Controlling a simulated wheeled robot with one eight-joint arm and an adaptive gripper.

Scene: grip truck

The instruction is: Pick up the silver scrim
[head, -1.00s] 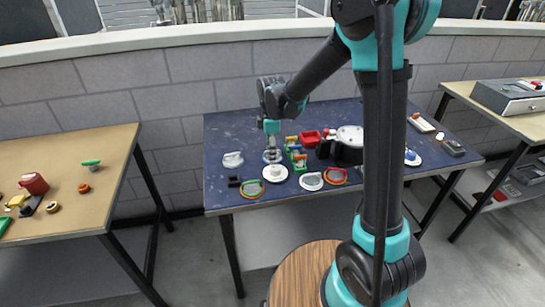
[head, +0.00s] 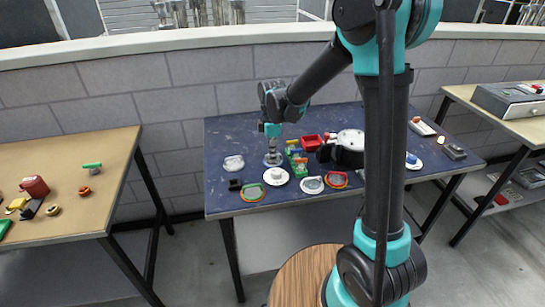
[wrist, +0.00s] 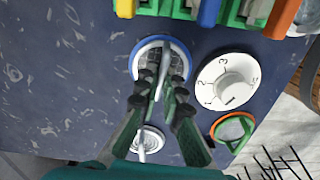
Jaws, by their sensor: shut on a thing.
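My gripper (wrist: 160,84) points down with its fingers shut on the grey upright grip of a round mesh scrim with a blue and pale rim (wrist: 136,62). In the head view my gripper (head: 272,146) is over this scrim (head: 272,160), which looks to be at the table top; I cannot tell whether it is clear of it. A pale silver-grey round scrim (head: 233,162) lies to its left, apart from the gripper. It also shows in the wrist view (wrist: 152,139), partly hidden by the fingers. Another pale-rimmed scrim (head: 312,185) lies to the right, near the front.
A white dial-like disc (head: 275,176) is close in front of the gripper. A green-orange ring (head: 252,192) and a red ring (head: 337,180) lie near the front edge. A green rack (head: 298,160) stands close to the right, with a red bin (head: 311,142) behind.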

